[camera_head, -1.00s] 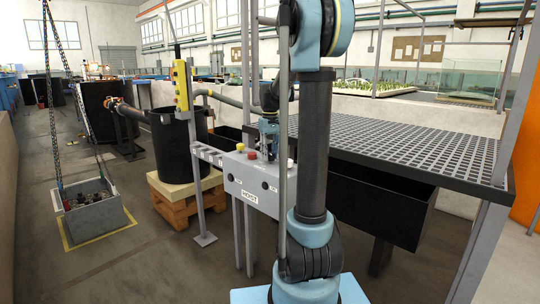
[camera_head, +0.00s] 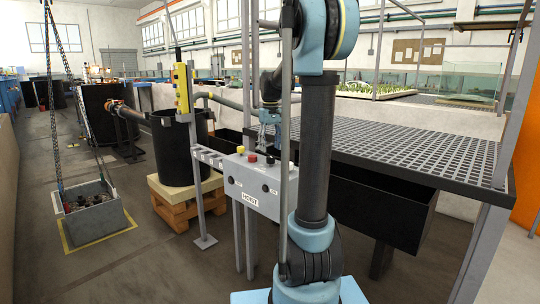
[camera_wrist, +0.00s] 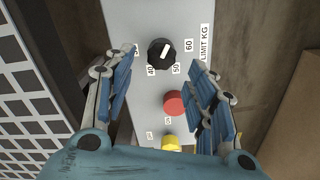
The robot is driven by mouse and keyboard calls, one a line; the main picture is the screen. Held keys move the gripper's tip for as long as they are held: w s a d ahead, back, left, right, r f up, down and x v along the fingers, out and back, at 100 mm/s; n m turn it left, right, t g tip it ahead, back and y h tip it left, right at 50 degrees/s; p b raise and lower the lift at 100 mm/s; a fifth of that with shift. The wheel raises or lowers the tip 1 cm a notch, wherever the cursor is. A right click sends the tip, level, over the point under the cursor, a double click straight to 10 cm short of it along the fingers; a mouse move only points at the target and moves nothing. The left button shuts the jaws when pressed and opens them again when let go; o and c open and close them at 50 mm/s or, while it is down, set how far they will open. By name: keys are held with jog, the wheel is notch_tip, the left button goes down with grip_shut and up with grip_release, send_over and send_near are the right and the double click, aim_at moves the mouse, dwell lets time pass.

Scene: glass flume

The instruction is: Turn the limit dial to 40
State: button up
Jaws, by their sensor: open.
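The limit dial is a black round knob (camera_wrist: 161,52) with a white pointer line, on the grey hoist panel (camera_wrist: 150,103). In the wrist view the numbers 40 and 50 sit just below it, with 60 at right and another number partly hidden at left. The white line slants from lower left to upper right; I cannot tell which end indicates. My gripper (camera_wrist: 161,85) is open, its blue fingers to either side of and below the dial, apart from it. In the head view my gripper (camera_head: 269,134) hangs above the panel, with the dial (camera_head: 270,161) visible below it.
A red button (camera_wrist: 174,103) and a yellow button (camera_wrist: 171,142) sit on the panel near the dial. A metal grating (camera_head: 420,150) lies to the right. A black barrel (camera_head: 180,150) stands on a pallet at left, and a chain-hung crate (camera_head: 92,216) is farther left.

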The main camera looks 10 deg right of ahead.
notch_tip(320, 180, up, 7)
dwell(0.3)
jog(key=shift+f, duration=0.1)
jog(key=s+f+m+t, duration=0.1)
jog(key=s+f, duration=0.3)
jog(key=s, duration=0.6)
jog(key=s+f+m, duration=0.1)
jog(key=s+f, duration=0.4)
jog(key=s, duration=0.5)
jog(key=s+f+m+t, duration=0.1)
jog(key=s+f, duration=1.4)
jog(key=shift+s+d+f, duration=0.15)
jog(key=shift+f, duration=0.1)
jog(key=shift+w+f, duration=0.2)
jog(key=shift+w, duration=0.25)
